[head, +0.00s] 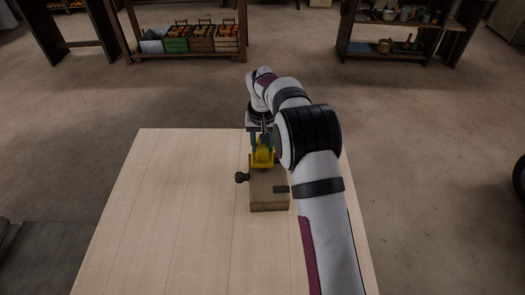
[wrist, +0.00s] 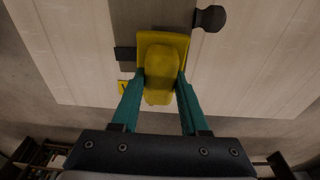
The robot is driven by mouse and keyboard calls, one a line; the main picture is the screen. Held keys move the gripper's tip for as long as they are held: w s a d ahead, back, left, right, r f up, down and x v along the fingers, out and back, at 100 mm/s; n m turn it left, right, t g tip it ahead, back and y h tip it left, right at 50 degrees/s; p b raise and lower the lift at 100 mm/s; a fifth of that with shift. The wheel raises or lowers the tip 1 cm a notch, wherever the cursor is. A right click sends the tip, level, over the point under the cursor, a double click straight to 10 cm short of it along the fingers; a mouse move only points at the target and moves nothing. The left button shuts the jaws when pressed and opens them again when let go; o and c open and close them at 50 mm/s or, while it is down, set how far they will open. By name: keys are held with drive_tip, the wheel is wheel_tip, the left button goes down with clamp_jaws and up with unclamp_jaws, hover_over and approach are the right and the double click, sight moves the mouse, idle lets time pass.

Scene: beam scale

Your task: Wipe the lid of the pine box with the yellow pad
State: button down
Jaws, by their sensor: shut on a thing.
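The pine box (head: 269,199) stands on the table, right of its middle, with its lid facing up. My gripper (head: 262,143) is over the box's far end, with its teal fingers pointing down. It is shut on the yellow pad (head: 263,158). In the wrist view the yellow pad (wrist: 162,72) has a raised grip between the two fingertips and a wider flat base. The base overlaps the pine box (wrist: 150,14); I cannot tell whether it touches the lid. Part of the lid is hidden under the pad.
A dark knob (head: 242,177) sticks out from the box's left side, and a dark fitting (head: 281,189) sits on its right. A small yellow tag (wrist: 124,87) shows near the pad. The wooden table (head: 170,210) is clear to the left. Shelves stand farther back.

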drive_tip(key=shift+r, duration=3.4)
